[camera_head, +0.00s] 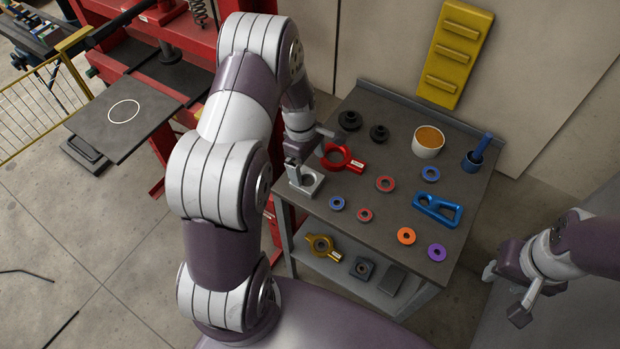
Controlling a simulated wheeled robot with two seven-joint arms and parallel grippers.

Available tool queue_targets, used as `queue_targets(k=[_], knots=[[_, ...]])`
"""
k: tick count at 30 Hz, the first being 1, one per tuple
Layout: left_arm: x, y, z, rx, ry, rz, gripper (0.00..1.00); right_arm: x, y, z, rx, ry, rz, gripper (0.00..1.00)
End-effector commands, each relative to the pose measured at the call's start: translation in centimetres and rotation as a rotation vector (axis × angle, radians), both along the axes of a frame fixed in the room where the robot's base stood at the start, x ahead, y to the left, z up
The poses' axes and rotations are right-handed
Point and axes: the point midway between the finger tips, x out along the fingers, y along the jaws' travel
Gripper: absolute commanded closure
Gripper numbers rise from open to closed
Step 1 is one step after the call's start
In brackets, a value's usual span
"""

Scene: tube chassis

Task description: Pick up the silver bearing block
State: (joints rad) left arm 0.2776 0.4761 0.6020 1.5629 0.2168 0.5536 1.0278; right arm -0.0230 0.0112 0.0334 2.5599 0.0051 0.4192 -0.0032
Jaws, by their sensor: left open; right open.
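The silver bearing block (311,184) sits at the left edge of the grey table top, with a round opening in it. My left gripper (309,164) is open at the block, one finger reaching down at its upper left and the other to the upper right. I cannot tell whether a finger touches the block, and part of the block is hidden behind the gripper. My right gripper (505,294) is open and empty, to the right of the table and apart from it.
A red ring-handled part (337,164) lies close right of my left gripper. Several coloured rings, a blue bracket (437,210), an orange-filled cup (428,141) and a blue mortar-like cup (472,160) share the table top (385,240). A lower shelf (345,275) holds more parts. A red press stands left.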

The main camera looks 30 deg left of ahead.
Motion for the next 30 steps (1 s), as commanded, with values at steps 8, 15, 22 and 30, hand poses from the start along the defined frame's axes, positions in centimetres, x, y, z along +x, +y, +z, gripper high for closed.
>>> queue_targets(k=[8,15,22,30], knots=[[-0.2,-0.2,-4.6,-0.001,0.002,0.0,0.0,0.0,0.0,1.3,0.0,0.0,0.0,0.57],[-0.2,-0.3,-5.2,0.0,0.0,-0.001,0.0,0.0,0.0,1.2,0.0,0.0,0.0,0.57],[-0.2,-0.3,-5.2,0.0,0.0,-0.001,0.65,0.0,0.0,1.2,0.0,0.0,0.0,0.57],[-0.1,-0.3,-5.1,0.001,-0.001,-0.001,0.65,0.0,0.0,1.2,0.0,0.0,0.0,0.57]])
